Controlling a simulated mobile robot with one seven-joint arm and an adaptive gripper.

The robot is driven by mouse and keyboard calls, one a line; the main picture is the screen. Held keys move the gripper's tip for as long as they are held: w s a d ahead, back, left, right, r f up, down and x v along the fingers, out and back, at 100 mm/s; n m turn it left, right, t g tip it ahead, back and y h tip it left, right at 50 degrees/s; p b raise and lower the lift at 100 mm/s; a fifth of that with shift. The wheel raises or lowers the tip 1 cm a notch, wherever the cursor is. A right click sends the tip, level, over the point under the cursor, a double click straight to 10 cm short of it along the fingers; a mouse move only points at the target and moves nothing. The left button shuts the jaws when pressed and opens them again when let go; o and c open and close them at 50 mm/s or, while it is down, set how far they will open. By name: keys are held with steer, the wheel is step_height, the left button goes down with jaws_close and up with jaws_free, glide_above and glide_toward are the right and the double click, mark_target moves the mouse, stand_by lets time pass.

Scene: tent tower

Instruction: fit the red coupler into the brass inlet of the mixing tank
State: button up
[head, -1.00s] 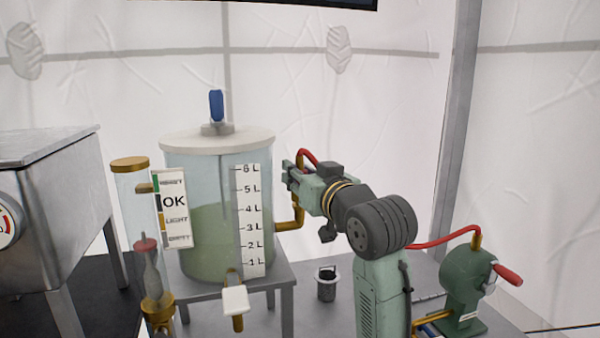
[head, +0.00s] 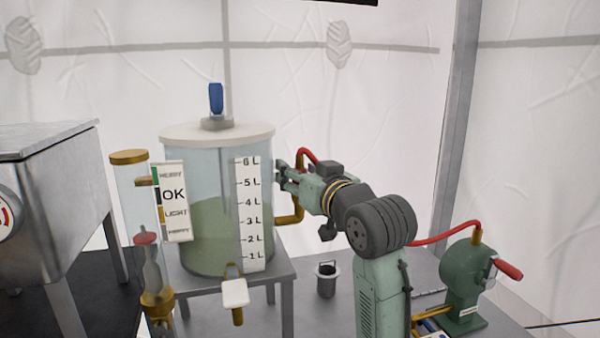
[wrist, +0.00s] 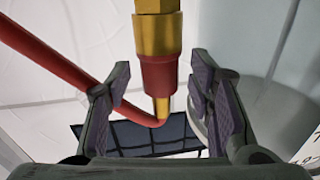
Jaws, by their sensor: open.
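The mixing tank (head: 212,238) is a clear cylinder with greenish liquid, a white lid and a litre scale. A brass inlet pipe (head: 297,208) bends up its right side. In the wrist view a brass fitting (wrist: 157,35) comes down from the top. The red coupler (wrist: 159,76) meets its lower end with no gap visible, and a brass tip shows below. My gripper (wrist: 162,95) is open, its fingers on both sides of the coupler and apart from it. In the head view my gripper (head: 282,177) is at the tank's upper right; the coupler is hard to make out there.
The red hose (wrist: 65,72) runs from the coupler; part of it shows above my gripper (head: 307,155). A green pump (head: 462,285) with a red handle stands at right. A gauge tube (head: 130,200) and metal box (head: 50,200) stand left. A small dark cup (head: 327,282) is on the table.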

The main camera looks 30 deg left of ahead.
steer(key=shift+d, duration=0.1)
steer(key=v, duration=1.2)
